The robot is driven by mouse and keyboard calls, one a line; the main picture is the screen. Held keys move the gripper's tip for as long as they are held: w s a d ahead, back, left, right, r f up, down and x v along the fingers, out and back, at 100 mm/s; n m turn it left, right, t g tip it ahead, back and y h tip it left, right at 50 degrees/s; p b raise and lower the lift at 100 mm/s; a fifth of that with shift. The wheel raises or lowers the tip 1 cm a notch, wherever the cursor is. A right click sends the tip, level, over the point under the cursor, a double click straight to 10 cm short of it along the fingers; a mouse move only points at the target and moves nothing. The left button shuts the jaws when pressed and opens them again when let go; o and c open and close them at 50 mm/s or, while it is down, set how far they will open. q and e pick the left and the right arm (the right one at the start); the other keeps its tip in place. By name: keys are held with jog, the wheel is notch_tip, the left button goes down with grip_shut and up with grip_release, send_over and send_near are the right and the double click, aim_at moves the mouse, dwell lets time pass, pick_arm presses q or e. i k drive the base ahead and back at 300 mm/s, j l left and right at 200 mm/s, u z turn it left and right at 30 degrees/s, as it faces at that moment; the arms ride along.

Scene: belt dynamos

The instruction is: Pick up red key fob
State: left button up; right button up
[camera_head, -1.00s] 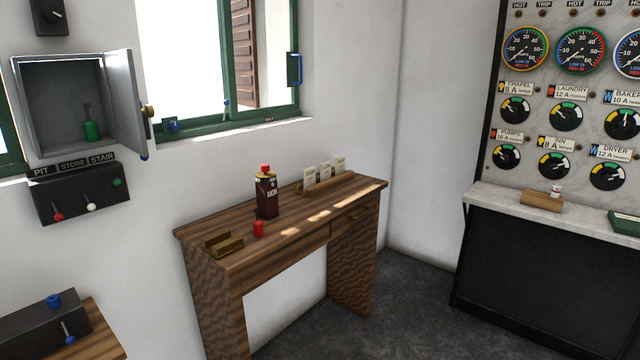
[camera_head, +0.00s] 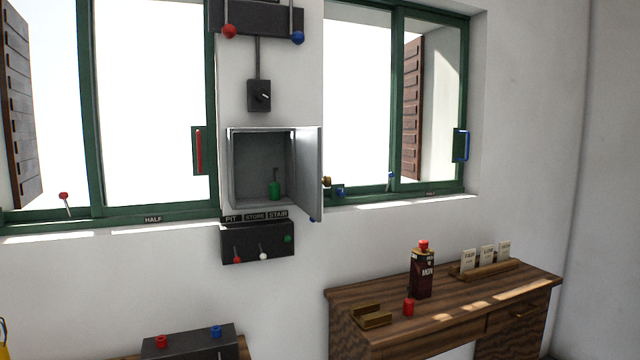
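A small red fob (camera_head: 408,307), cylinder-like, stands on the wooden desk (camera_head: 450,318) at the lower right of the head view. It is just in front of a dark bottle (camera_head: 422,274) with a red cap and right of a small wooden holder (camera_head: 371,316). It looks like the red key fob, though it is too small to make out detail. Neither of my grippers shows in the view.
A wooden rack with cards (camera_head: 486,268) stands at the back of the desk. An open grey wall cabinet (camera_head: 308,172) holds a green fob-like item (camera_head: 274,189). Below it is a black switch box (camera_head: 257,243). A dark box (camera_head: 190,344) with red and blue knobs sits lower left.

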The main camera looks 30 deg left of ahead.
aim_at(408, 305)
jog(key=i+l+u, duration=0.1)
jog(key=u, duration=0.3)
jog(key=l+u, duration=0.2)
jog(key=u, duration=0.15)
jog(key=i+l+u, duration=0.1)
jog(key=u, duration=0.3)
jog(key=l+u, duration=0.25)
jog(key=u, duration=0.15)
jog(key=l+u, duration=0.1)
jog(key=l, duration=0.4)
jog(key=k+l+u, duration=0.1)
jog(key=l, duration=0.35)
jog(key=l+u, duration=0.15)
jog(key=l, duration=0.35)
jog(key=k+l+u, duration=0.1)
jog(key=l, duration=0.35)
jog(key=k+l+u, duration=0.1)
jog(key=l, duration=0.35)
